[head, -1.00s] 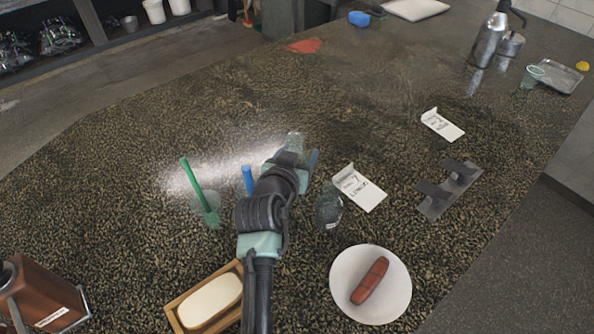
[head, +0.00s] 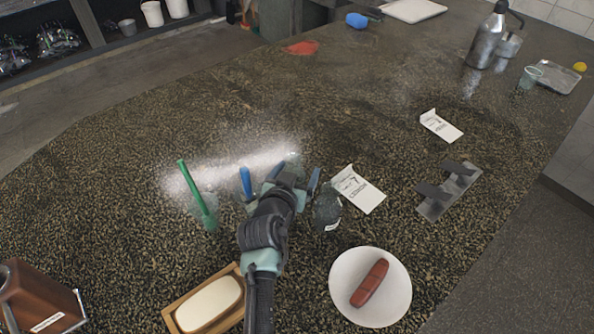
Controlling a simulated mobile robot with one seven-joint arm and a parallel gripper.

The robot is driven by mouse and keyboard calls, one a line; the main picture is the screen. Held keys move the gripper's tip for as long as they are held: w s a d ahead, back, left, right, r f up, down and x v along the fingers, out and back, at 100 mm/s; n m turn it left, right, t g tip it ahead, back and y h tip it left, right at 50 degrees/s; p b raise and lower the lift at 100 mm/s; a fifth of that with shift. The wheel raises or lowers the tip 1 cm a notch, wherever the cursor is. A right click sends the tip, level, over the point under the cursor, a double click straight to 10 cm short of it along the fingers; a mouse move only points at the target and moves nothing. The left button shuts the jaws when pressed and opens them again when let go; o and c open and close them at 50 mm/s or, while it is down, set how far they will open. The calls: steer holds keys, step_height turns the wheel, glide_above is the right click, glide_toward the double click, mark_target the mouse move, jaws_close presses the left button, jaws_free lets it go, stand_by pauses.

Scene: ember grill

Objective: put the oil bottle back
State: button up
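A dark glass bottle (head: 327,208) with a small pale label stands just right of my gripper, close to its right finger; it may be the oil bottle, but its label is too small to read. My gripper (head: 280,178) is low over the speckled counter (head: 130,190), its two blue fingers spread wide. A clear glassy thing (head: 293,159) shows just beyond the hand, partly hidden by it. I cannot tell whether it is between the fingers.
A butter dish (head: 208,304), a plate (head: 346,310) with a sausage (head: 370,283), a "lemon" card (head: 359,189) and a metal rack (head: 449,190) lie around.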

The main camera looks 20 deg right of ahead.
steer(key=shift+o, duration=0.2)
steer(key=shift+r, duration=0.1)
steer(key=shift+r+p, duration=0.15)
steer(key=shift+p, duration=0.15)
steer(key=shift+s+a, duration=0.15)
steer(key=shift+s, duration=0.2)
steer(key=b+v, duration=0.1)
steer(key=v, duration=1)
steer(key=shift+r, duration=0.15)
steer(key=w+a+r+n+t+y, duration=0.1)
steer(key=a+r+t+y, duration=0.2)
steer(key=r, duration=1.1)
steer(key=w+a+r+t, duration=0.1)
steer(key=a+r+t, duration=0.3)
steer(key=r, duration=1)
steer(key=s+r+n+t+y, duration=0.1)
steer(key=s+r+n+t, duration=0.1)
steer(key=r, duration=0.5)
steer(key=s+a+r+n+t+y, duration=0.1)
steer(key=s+r+t, duration=0.3)
steer(key=s+r, duration=0.2)
steer(key=s+r+n+t+y, duration=0.2)
steer(key=s+r, duration=0.3)
steer(key=r, duration=0.5)
steer(key=shift+a+n+t, duration=0.3)
steer(key=shift+a+t, duration=0.1)
